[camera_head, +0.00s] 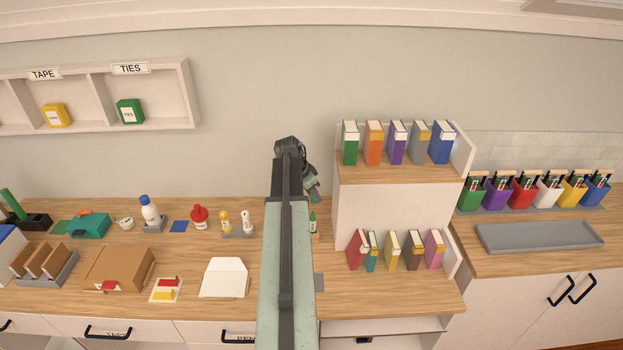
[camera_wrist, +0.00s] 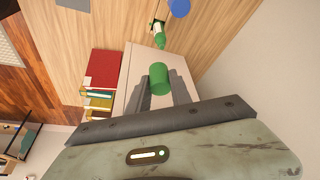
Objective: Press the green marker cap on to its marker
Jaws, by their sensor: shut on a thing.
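In the wrist view my gripper (camera_wrist: 158,95) is shut on the green marker cap (camera_wrist: 160,78), a short green cylinder between the two grey fingers. The marker (camera_wrist: 158,36), with a white and green body, stands farther off, above the cap in the picture and apart from it. In the head view the marker (camera_head: 312,221) shows just right of my arm, on the wooden counter. My gripper (camera_head: 313,189) is above it there, its fingers mostly hidden by the arm. The held cap cannot be made out in the head view.
A low shelf with upright books (camera_head: 411,249) stands close right of the marker. A blue round thing (camera_wrist: 180,8) is beyond the marker. A grey tray (camera_head: 540,236) is far right.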

